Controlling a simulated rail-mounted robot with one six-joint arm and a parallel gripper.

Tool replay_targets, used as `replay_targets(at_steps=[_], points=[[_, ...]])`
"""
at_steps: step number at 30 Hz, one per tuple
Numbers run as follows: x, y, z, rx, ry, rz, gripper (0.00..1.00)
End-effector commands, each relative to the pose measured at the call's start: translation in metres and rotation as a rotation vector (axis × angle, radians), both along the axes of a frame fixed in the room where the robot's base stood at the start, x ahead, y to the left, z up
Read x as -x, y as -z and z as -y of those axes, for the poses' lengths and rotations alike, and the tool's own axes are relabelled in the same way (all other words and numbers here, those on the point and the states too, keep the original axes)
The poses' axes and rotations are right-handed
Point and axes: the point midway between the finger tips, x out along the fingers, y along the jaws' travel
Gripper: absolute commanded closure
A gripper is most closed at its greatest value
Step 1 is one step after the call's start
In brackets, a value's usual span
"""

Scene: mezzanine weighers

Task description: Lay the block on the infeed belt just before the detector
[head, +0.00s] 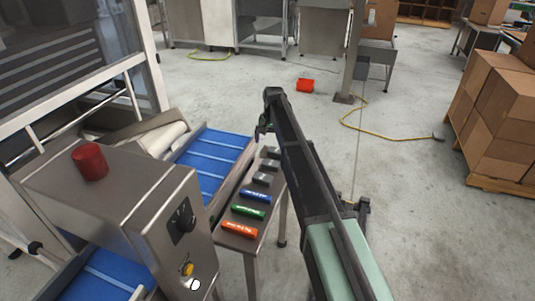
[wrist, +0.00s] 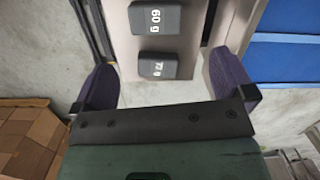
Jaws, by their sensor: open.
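Dark grey blocks lie in a row on a narrow steel shelf (head: 236,245) beside the belt. In the wrist view one reads 60 g (wrist: 157,18) and another reads 77 g (wrist: 165,66). My gripper (wrist: 164,72) is open and empty, its purple fingers on either side of the 77 g block, with gaps to both. In the head view my gripper (head: 265,125) is near the shelf's far end. The steel detector housing (head: 100,195) straddles a blue belt, visible beyond it (head: 205,165) and on its near side (head: 105,275). Which part is infeed cannot be told.
Blue (head: 257,196), green (head: 248,211) and orange (head: 240,229) labelled bars lie on the shelf's nearer part. A red cap (head: 90,161) tops the housing. A red object (head: 305,85) and yellow cable (head: 375,130) lie on the floor. Stacked cartons (head: 505,110) stand right.

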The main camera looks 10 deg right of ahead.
Motion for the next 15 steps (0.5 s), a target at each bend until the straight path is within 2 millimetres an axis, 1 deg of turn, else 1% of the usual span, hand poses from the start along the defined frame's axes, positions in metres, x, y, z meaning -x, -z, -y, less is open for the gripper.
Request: replay_targets(at_steps=[1, 3, 6, 8, 11, 15], points=[[0.001, 0.002, 0.002, 0.021, 0.074, -0.01, 0.0], [0.002, 0.002, 0.002, 0.028, 0.146, -0.016, 0.0], [0.002, 0.002, 0.002, 0.029, 0.171, -0.018, 0.0], [0.002, 0.007, 0.002, 0.028, 0.169, -0.017, 0.0], [0.004, 0.024, 0.002, 0.028, 0.168, -0.017, 0.0], [0.007, 0.055, 0.0, 0.027, 0.167, -0.017, 0.0]])
